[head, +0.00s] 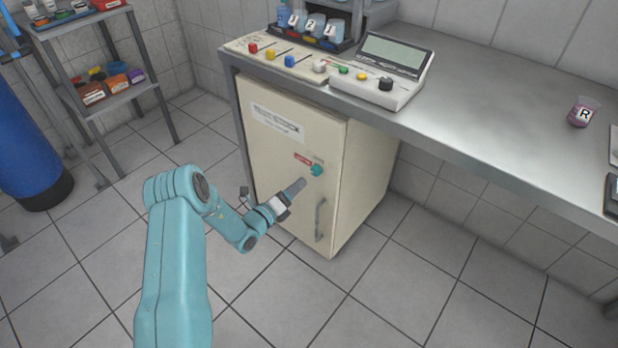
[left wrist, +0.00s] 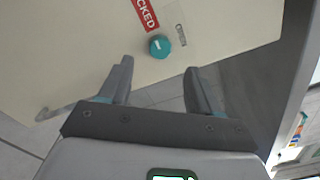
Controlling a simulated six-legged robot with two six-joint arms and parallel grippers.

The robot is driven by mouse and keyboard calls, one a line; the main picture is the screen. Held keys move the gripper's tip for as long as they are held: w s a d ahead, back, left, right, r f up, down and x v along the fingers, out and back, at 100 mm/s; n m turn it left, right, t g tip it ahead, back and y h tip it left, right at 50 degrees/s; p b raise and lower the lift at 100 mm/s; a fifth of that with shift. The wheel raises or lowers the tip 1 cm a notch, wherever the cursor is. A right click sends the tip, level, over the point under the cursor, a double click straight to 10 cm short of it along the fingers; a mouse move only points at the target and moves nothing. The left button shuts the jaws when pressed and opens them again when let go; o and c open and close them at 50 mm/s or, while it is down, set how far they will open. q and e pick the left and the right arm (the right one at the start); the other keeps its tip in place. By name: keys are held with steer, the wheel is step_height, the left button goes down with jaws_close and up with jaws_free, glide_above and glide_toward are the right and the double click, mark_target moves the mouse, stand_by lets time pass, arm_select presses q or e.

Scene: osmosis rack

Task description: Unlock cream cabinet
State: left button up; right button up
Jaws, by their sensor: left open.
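The cream cabinet (head: 290,160) stands under the metal bench with its door shut. A teal knob (head: 317,170) sits on the upper right of the door, beside a red label. In the left wrist view the teal knob (left wrist: 159,46) has a white mark, and the red label (left wrist: 146,14) ends in "CKED". A grey handle (head: 320,220) is lower on the door. My left gripper (head: 298,187) is in front of the door, just below and left of the knob. Its fingers (left wrist: 160,82) are open and empty, with the knob ahead of the gap between them. My right gripper is not in view.
The metal bench (head: 480,100) carries a button panel (head: 290,57), a device with a screen (head: 385,70) and a beaker marked R (head: 582,112). A shelf rack (head: 100,90) and blue cylinder (head: 25,140) stand left. The tiled floor before the cabinet is clear.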

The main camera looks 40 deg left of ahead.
mark_target(313, 172)
arm_select(q)
steer(key=w, duration=0.4)
steer(key=w+b, duration=0.1)
steer(key=w, duration=0.2)
steer(key=shift+d, duration=0.3)
steer(key=c, duration=1)
